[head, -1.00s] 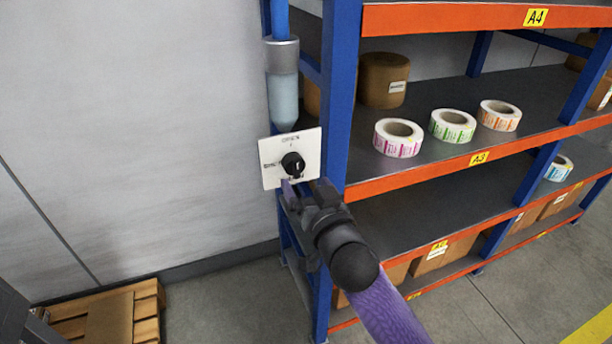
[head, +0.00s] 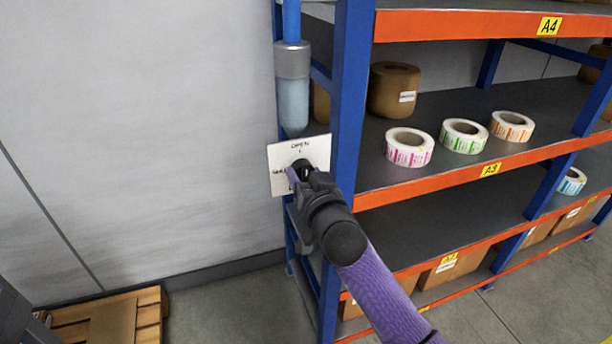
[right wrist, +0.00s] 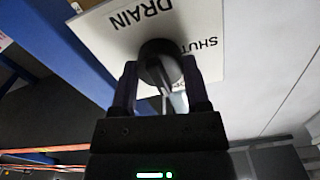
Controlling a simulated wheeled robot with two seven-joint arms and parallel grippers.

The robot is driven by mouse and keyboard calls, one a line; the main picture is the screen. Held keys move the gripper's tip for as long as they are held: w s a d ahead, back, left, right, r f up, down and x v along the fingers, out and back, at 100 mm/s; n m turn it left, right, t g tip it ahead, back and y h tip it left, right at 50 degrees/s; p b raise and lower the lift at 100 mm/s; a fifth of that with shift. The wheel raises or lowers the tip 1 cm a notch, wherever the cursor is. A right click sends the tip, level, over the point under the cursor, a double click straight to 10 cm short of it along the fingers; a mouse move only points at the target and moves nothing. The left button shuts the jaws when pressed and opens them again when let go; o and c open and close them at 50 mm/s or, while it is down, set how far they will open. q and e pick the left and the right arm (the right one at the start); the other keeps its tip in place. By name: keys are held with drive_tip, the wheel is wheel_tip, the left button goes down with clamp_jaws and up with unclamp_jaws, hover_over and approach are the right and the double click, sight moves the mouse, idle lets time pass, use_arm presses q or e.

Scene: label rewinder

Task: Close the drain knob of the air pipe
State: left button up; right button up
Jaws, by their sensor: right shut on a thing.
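The drain knob (head: 301,165) is black and sits on a white plate (head: 320,148) below the air pipe's filter bowl (head: 293,100). The plate reads "OPEN" at the top and, partly covered, "SHUT" at the left. In the right wrist view the round knob (right wrist: 160,62) shows between the fingers, with "DRAIN" and "SHUT" upside down on the plate (right wrist: 205,20). My right gripper (right wrist: 161,88) is shut on the knob, one finger on each side. In the head view my gripper (head: 298,175) hides the plate's lower part. My left gripper is not in view.
A blue and orange shelf rack (head: 350,110) stands right beside the plate. It holds label rolls (head: 408,148) and brown boxes. A wooden pallet (head: 110,315) lies on the floor at lower left. The grey wall (head: 130,130) left of the plate is clear.

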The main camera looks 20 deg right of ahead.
drive_tip(key=shift+c, duration=0.5)
drive_tip(key=shift+n, duration=0.3)
drive_tip(key=n+p, duration=0.1)
drive_tip(key=n, duration=0.1)
drive_tip(key=shift+r+n+p, duration=0.1)
drive_tip(key=shift+n+p, duration=0.2)
drive_tip(key=shift+p, duration=0.05)
drive_tip(key=n+p, duration=0.1)
drive_tip(key=n, duration=0.3)
drive_tip(key=shift+n+p, duration=0.3)
drive_tip(key=n+p, duration=0.1)
drive_tip(key=n, duration=0.4)
drive_tip(key=shift+n, duration=2.5)
